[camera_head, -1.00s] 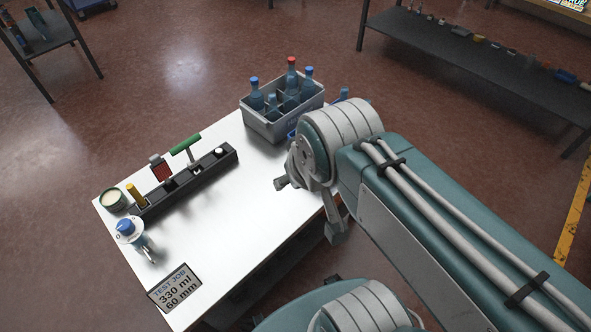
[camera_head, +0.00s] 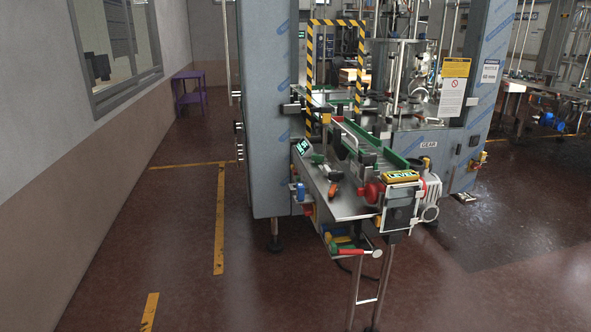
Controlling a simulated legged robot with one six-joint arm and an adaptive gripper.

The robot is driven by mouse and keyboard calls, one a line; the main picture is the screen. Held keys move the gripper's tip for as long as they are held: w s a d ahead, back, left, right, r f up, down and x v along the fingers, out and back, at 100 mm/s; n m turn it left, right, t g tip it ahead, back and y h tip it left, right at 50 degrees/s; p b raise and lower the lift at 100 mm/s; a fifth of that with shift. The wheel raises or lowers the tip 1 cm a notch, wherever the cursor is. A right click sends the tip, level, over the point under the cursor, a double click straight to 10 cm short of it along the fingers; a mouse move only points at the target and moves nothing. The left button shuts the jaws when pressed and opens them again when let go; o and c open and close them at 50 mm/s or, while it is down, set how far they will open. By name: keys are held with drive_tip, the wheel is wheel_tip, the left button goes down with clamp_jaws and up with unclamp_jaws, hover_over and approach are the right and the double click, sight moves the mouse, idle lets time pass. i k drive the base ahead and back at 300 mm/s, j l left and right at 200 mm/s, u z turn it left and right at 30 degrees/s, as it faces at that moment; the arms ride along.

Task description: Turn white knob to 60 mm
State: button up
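The filling machine (camera_head: 268,110) stands ahead, its panels partly covered in blue-printed film. A yellow sign reading LEVEL (camera_head: 401,176) is at the front end of its conveyor. Beside the sign is a white and grey rounded fitting (camera_head: 430,190) with a pale ring-shaped wheel (camera_head: 430,214) below it. A small white round end (camera_head: 377,254) shows lower down, by a red handle (camera_head: 351,252). I cannot tell which of these is the white knob. A small display (camera_head: 303,146) is lit at the conveyor's left, too small to read surely. My gripper is not in view.
A steel shelf (camera_head: 345,207) with hand tools sticks out at the machine's front, on thin legs. A yellow-black striped frame (camera_head: 310,75) spans the conveyor. Yellow floor lines (camera_head: 219,220) run at left. The floor in front is clear.

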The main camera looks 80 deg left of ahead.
sight(326, 169)
drive_tip(key=u, duration=2.65)
drive_tip(key=i+j+z, duration=0.35)
drive_tip(key=i+j, duration=0.9)
drive_tip(key=i, duration=0.4)
drive_tip(key=i+j+z, duration=0.35)
drive_tip(key=i+j, duration=1.1)
drive_tip(key=j, duration=0.2)
